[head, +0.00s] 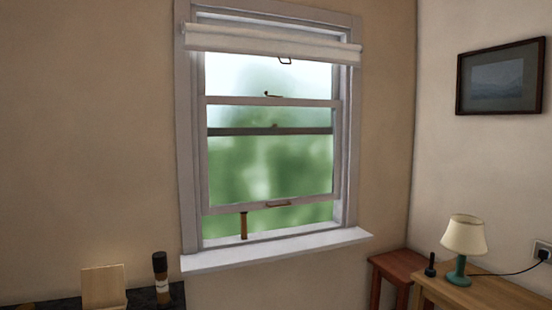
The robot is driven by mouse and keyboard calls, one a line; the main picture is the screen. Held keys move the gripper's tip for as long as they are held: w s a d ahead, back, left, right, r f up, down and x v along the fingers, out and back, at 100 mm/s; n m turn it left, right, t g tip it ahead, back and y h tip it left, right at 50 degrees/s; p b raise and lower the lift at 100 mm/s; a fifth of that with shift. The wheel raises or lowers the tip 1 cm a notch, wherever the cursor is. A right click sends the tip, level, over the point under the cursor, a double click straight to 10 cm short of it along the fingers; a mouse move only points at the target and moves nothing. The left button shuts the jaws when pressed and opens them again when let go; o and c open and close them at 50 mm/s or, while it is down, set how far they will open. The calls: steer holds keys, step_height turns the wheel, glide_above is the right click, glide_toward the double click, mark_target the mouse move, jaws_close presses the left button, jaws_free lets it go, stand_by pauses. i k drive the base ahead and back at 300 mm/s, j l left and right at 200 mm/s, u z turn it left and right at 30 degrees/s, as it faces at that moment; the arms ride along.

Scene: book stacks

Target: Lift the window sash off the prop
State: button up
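The window sash (270,208) is partly raised in a white frame. Its bottom rail carries a small handle (278,204) near the middle. A wooden prop (244,226) stands upright between the sill (280,247) and the bottom rail, left of the handle. Its top end meets the rail, or comes very close to it. An open gap shows below the sash, right of the prop. My gripper is not in view.
A rolled blind (270,42) hangs across the window top. A wooden table with a lamp (464,240) and a reddish stool (400,263) stand at right. The sill looks clear beside the prop.

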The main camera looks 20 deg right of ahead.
mark_target(206, 209)
steer(key=i+z, duration=0.3)
steer(key=i, duration=0.6)
steer(key=i+j+z, duration=0.1)
steer(key=i+z, duration=0.2)
steer(key=i, duration=0.6)
